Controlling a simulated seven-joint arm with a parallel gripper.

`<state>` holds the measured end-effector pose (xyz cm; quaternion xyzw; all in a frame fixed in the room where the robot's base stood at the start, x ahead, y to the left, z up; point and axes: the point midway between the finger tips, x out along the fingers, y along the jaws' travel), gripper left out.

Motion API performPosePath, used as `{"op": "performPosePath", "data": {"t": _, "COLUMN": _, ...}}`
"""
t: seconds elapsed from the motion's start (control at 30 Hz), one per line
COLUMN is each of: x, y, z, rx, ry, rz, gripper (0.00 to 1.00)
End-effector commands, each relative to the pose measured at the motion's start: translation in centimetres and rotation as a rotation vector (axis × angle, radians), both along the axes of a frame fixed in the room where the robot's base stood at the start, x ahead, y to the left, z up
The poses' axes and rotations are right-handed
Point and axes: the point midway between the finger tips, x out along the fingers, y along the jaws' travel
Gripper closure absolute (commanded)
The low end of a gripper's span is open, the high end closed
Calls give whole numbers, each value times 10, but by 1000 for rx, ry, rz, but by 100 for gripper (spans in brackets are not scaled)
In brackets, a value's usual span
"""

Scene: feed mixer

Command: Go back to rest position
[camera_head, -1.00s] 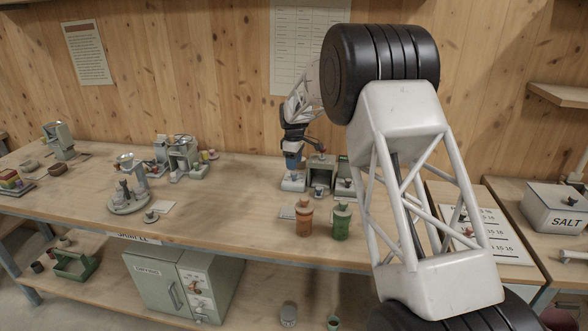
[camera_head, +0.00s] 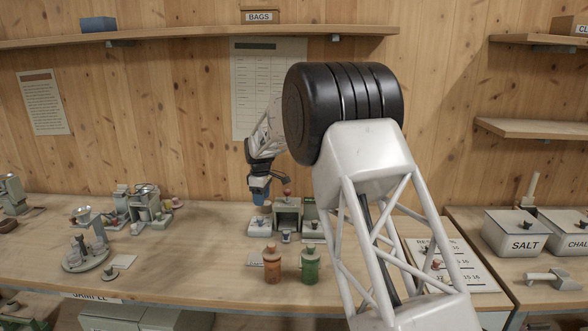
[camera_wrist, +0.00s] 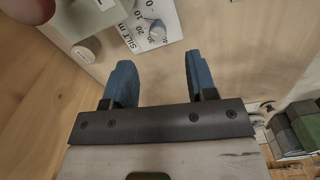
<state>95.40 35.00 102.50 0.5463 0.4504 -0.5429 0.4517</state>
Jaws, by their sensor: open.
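My gripper (camera_head: 259,192) hangs over the back of the long bench (camera_head: 190,270) in the head view, its blue fingers pointing down. It is just above and left of a small group of pale green devices (camera_head: 288,213). In the wrist view my gripper (camera_wrist: 161,82) has its two blue fingers well apart, with nothing between them. A device with a dial (camera_wrist: 157,33) and a label starting "SILT" shows beyond the fingertips, apart from them.
An orange bottle (camera_head: 272,264) and a green bottle (camera_head: 310,265) stand in front of the devices. A SALT box (camera_head: 517,235) stands at the right. The wooden wall is close behind my gripper.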

Motion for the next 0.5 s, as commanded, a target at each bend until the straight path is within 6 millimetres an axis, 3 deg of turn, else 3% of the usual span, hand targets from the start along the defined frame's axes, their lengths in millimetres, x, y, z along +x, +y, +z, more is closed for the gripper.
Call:
{"op": "performPosePath", "data": {"t": 0.17, "x": -19, "y": -26, "z": 26, "rx": 4, "ry": -11, "rz": -61, "gripper": 48}}
{"op": "performPosePath", "data": {"t": 0.5, "x": -76, "y": -87, "z": 83, "rx": 15, "ry": -37, "rz": -226, "gripper": 48}}
